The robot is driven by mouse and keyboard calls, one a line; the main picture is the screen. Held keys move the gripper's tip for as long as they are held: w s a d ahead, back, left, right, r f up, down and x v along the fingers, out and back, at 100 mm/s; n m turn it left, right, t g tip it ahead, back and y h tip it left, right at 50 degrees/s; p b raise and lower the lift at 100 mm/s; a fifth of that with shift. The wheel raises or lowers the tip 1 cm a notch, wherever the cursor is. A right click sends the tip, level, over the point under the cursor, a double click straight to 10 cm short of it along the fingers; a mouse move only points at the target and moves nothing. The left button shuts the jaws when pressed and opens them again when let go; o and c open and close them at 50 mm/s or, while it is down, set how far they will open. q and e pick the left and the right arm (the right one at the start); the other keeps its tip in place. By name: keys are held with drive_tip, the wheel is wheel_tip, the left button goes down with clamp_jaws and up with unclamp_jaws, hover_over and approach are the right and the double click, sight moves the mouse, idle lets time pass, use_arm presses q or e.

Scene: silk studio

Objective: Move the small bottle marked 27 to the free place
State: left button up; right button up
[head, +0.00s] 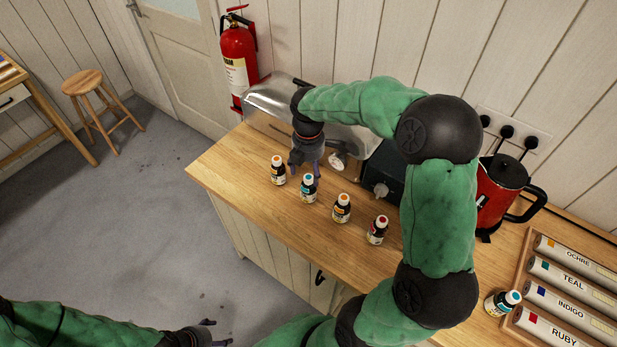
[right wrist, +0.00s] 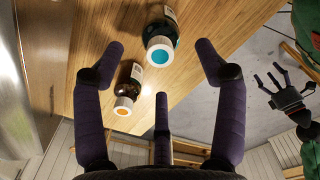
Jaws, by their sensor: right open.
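Several small dark bottles with coloured caps stand in a slanting row on the wooden counter: an orange-capped one (head: 278,170), a teal-capped one (head: 308,188), a yellow-orange one (head: 341,208) and a red-capped one (head: 378,230). The number 27 is not legible on any. My right gripper (head: 304,168) is open and empty, at the first two bottles. In the right wrist view, the teal cap (right wrist: 160,52) and orange cap (right wrist: 123,107) show between its spread fingers. My left gripper (head: 207,333) is open, low, away from the counter.
A silver machine (head: 268,103), a dark box with a dial (head: 384,168) and a red kettle (head: 497,190) stand along the wall. The rack (head: 527,254) holds labelled tubes. My right arm covers part of the counter. Bare wood (head: 240,165) lies left of the row.

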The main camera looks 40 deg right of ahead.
use_arm(q)
drive_tip(key=shift+r, duration=0.35)
use_arm(e)
drive_tip(key=shift+r, duration=2)
